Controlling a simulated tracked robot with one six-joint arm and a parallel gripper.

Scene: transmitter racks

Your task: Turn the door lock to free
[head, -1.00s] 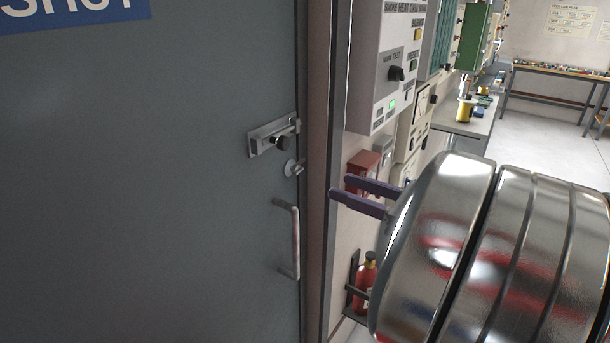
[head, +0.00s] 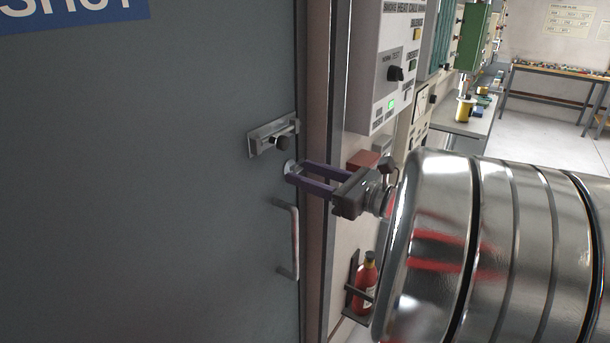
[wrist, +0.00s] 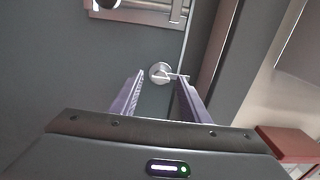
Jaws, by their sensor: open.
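The door lock is a small round silver turn piece (wrist: 160,72) on the grey door (head: 150,180), with a short lever pointing right in the wrist view. In the head view its rose (head: 289,167) is mostly hidden behind my fingers. My gripper (head: 292,173) is open, its two purple fingers reaching left to the lock at the door's edge. In the wrist view my gripper (wrist: 158,84) has one finger on each side of the lock, the right one close to the lever's end. I cannot tell whether they touch.
A sliding bolt (head: 272,136) with a dark knob sits just above the lock, and a pull handle (head: 290,240) below it. The door frame (head: 322,250) stands right of the door. A control cabinet (head: 385,65) and a red extinguisher (head: 364,285) are farther right.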

